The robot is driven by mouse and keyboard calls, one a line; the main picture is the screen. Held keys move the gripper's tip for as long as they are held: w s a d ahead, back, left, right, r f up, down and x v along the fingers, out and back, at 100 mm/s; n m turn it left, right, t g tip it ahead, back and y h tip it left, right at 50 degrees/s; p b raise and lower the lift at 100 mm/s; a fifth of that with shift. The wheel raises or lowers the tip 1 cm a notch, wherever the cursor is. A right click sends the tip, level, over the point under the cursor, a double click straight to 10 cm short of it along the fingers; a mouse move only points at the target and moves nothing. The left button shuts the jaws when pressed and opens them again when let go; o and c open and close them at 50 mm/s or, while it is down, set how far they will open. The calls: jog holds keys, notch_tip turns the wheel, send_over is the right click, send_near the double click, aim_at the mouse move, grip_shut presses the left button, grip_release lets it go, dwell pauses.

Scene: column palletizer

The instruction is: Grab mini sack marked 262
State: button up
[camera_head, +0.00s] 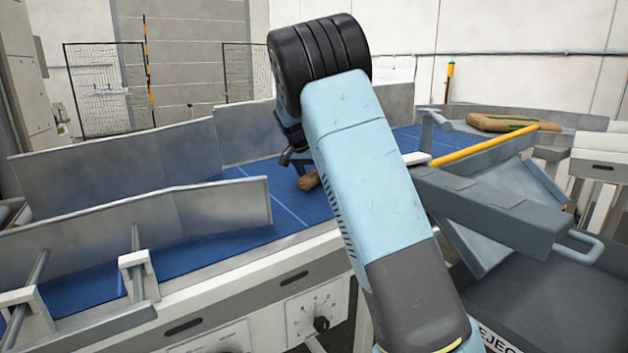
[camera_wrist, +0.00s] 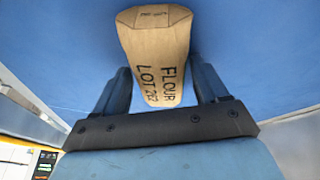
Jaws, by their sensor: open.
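A small tan sack (camera_wrist: 155,55) lies on the blue belt in the wrist view. Its dark print reads FLOUR and LOT, then a number that looks like 262, though the middle digit is hard to read. My gripper (camera_wrist: 162,84) is open, with one finger on each side of the sack's near end. I cannot tell whether either finger touches it. In the head view, only a bit of a brown sack (camera_head: 308,182) shows on the belt; my arm hides the rest.
The blue belt (camera_head: 225,205) runs between grey side guards (camera_head: 120,165). A grey arm-like bar (camera_head: 490,205) with a handle and a yellow rod (camera_head: 495,145) stand right of my arm. A larger brown sack (camera_head: 500,123) lies at the far right. A control dial (camera_head: 318,315) is at the front.

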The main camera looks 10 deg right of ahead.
jog(key=shift+c, duration=0.3)
jog(key=c, duration=0.9)
